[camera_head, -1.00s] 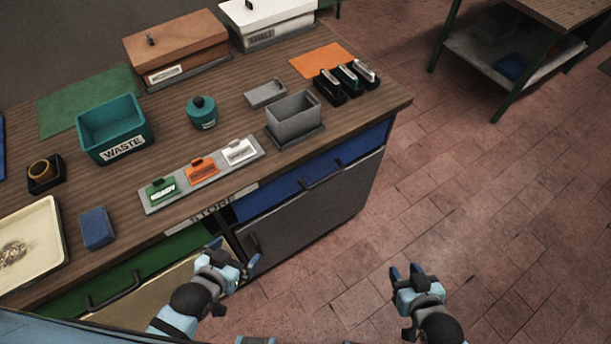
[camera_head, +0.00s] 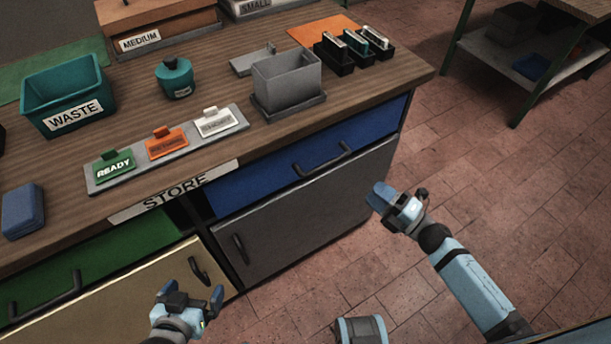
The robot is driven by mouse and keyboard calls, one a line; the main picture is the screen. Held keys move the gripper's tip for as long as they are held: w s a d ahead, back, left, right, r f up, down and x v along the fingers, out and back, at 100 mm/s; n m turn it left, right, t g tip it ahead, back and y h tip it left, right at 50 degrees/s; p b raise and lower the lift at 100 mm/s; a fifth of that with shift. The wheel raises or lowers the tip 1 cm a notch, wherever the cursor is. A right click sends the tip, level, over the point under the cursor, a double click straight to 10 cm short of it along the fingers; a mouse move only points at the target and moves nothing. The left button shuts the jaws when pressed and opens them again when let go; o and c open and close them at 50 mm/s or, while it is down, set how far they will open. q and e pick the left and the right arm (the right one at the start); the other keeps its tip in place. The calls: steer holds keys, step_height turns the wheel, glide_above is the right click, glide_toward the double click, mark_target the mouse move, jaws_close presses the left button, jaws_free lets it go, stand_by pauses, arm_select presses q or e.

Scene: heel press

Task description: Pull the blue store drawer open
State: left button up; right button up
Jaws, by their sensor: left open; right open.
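The blue store drawer (camera_head: 250,181) is shut in the right part of the counter's front, under the worktop edge. Its dark bar handle (camera_head: 322,160) sits at the middle of its face. My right gripper (camera_head: 383,200) is open and empty, to the right of and lower in the picture than the handle, apart from it. My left gripper (camera_head: 196,298) is open and empty, low in front of the tan cupboard door (camera_head: 130,292). A STORE label (camera_head: 174,190) lies along the worktop's front edge.
A green drawer (camera_head: 100,255) is at left and a grey cupboard door (camera_head: 300,217) is below the blue drawer. The worktop holds a teal WASTE bin (camera_head: 65,92), a grey box (camera_head: 286,82), and a tag rail (camera_head: 205,143).

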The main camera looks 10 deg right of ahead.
mark_target(329, 162)
steer(key=shift+n+g+y, duration=0.5)
steer(key=shift+n, duration=0.3)
steer(key=x, duration=1.4)
steer(key=shift+w+a+f, duration=0.15)
steer(key=shift+w+f, duration=0.1)
steer(key=shift+f, duration=0.05)
jaws_close()
